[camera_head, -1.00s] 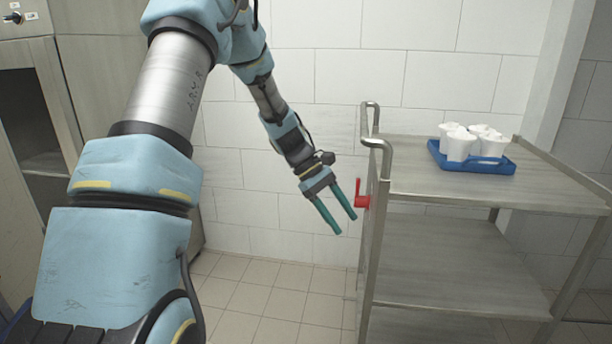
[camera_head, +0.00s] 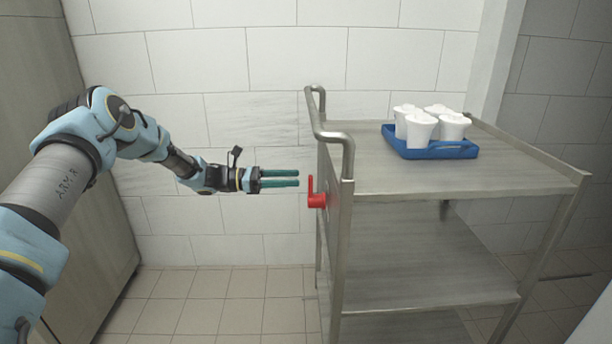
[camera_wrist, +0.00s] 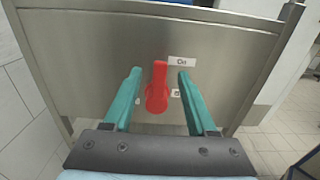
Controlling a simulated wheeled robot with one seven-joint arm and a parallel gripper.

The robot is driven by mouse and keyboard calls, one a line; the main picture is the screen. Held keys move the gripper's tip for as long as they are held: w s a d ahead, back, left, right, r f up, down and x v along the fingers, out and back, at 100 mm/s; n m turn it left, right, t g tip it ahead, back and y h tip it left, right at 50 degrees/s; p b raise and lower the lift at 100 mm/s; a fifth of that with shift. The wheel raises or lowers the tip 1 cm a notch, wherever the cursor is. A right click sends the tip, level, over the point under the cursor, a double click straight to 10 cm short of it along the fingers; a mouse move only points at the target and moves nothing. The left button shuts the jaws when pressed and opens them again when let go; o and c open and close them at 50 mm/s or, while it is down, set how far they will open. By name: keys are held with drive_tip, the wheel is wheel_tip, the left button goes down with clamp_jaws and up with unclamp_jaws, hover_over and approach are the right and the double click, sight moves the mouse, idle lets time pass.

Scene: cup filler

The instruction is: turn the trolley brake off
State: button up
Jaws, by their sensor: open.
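The metal trolley (camera_head: 430,180) stands on the right in the head view. Its red brake lever (camera_head: 316,193) is on the near-left end panel, with the handle pointing up. In the wrist view the red lever (camera_wrist: 158,88) is upright beside a white label reading "On" (camera_wrist: 182,62); smaller labels lower down are partly hidden or too small to read. My gripper (camera_head: 298,178) is open, with its green fingers pointing at the lever from the left. In the wrist view the lever appears between the two fingers (camera_wrist: 160,72); in the head view the fingertips are just short of it.
A blue tray (camera_head: 432,153) with several white cups (camera_head: 420,128) stands on the trolley's top shelf. A bent metal push handle (camera_head: 335,137) rises above the lever. A tiled wall (camera_head: 240,70) is behind, and the floor left of the trolley is clear.

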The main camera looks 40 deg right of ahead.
sight(310, 176)
drive_tip(key=p+x, duration=0.1)
drive_tip(key=x, duration=0.5)
drive_tip(key=shift+c, duration=0.2)
clamp_jaws()
idle(1.2)
